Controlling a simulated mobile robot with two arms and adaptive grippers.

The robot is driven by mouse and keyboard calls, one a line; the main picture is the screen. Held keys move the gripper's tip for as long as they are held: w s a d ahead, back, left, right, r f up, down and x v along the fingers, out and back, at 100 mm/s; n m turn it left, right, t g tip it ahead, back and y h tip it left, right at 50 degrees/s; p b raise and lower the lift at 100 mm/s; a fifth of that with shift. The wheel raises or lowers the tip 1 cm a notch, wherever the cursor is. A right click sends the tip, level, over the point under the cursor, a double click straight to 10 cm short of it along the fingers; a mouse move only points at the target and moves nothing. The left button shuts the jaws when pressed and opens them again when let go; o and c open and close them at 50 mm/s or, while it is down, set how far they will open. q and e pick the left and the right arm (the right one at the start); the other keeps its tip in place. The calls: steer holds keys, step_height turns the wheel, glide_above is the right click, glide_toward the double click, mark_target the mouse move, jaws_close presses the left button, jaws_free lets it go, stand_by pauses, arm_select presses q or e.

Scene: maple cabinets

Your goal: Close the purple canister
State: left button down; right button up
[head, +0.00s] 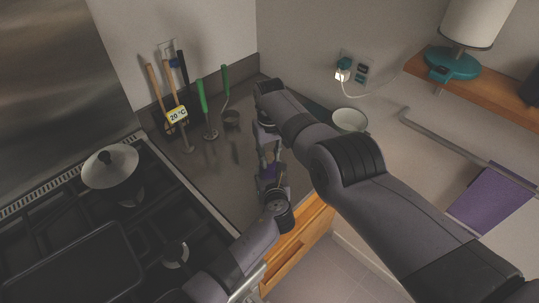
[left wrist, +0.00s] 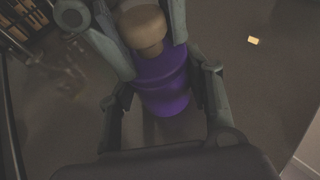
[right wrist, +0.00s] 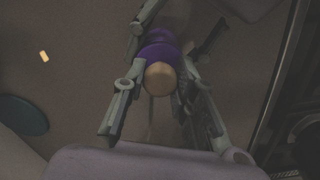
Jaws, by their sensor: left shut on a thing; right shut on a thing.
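The purple canister (left wrist: 163,85) is between my two grippers above the counter; a small part of it shows in the head view (head: 268,171). Its tan lid (left wrist: 143,27) is at the canister's end and also shows in the right wrist view (right wrist: 160,78). My left gripper (left wrist: 165,92) is shut on the purple body, with a finger on each side. My right gripper (right wrist: 160,85) is shut on the lid. Lid and body look in line and close together, but I cannot tell whether the lid is fully seated. In the head view my arms hide most of both.
A stove with a lidded pot (head: 110,167) is at left. A white bowl (head: 349,120) is behind my right arm. A purple towel (head: 492,197) hangs at right. An open-looking wooden drawer front (head: 300,240) is below.

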jaws_close()
steer(key=m, duration=0.5)
steer(key=shift+a, duration=0.1)
steer(key=o, duration=1.1)
jaws_free()
steer(key=shift+r, duration=0.1)
steer(key=shift+w+r, duration=0.1)
steer(key=shift+r, duration=0.45)
step_height(320, 180, up, 11)
steer(key=shift+f, duration=0.15)
